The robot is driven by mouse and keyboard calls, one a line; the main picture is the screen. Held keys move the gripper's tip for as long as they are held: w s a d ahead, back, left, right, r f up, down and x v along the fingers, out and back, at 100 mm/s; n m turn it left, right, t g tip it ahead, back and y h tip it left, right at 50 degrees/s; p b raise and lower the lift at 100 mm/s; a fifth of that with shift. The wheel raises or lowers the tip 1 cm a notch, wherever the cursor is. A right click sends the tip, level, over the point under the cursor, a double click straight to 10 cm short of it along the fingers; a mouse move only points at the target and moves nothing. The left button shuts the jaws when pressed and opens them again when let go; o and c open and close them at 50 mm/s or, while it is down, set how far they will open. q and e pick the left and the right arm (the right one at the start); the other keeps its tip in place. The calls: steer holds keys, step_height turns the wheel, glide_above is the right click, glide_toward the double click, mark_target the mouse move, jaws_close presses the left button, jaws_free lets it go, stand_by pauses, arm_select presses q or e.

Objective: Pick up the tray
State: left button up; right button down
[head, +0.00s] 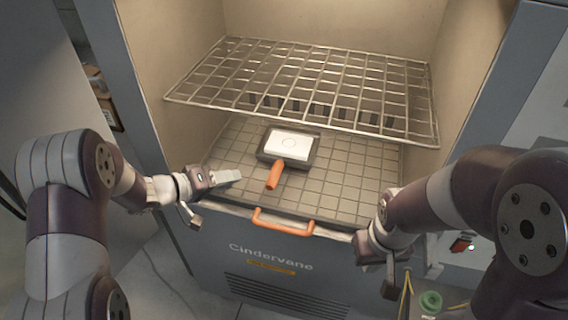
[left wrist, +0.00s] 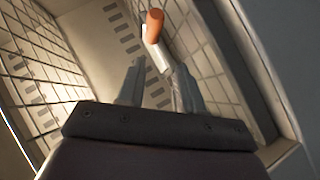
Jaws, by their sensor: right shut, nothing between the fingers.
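The tray (head: 262,157) is a small dark, shallow pan with a white slab lying in it. It rests on the tiled floor of the chamber, below the wire rack. Its orange handle (head: 274,175) points toward the front opening. The handle also shows in the left wrist view (left wrist: 153,26), beyond the fingertips. My left gripper (head: 228,177) is at the chamber's front left, left of the handle and apart from it. Its fingers are spread and empty in the left wrist view (left wrist: 158,78). My right gripper (head: 390,284) is shut and empty, outside the chamber at the front right.
The wire rack (head: 300,88) spans the chamber above the tray. An orange bar handle (head: 283,222) sticks out from the front panel (head: 270,255) below the opening. Side walls bound the chamber. The tiled floor (head: 345,180) right of the tray is clear.

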arm_select(q)
glide_toward(279, 162)
steer(key=s+f, duration=0.2)
steer(key=shift+s+f+h, duration=0.15)
steer(key=shift+s+h, duration=0.15)
steer(key=shift+h, duration=0.1)
steer(key=x, duration=0.4)
steer(key=w+b+x, duration=0.1)
steer(key=x, duration=0.2)
steer(key=shift+a, duration=0.3)
jaws_close()
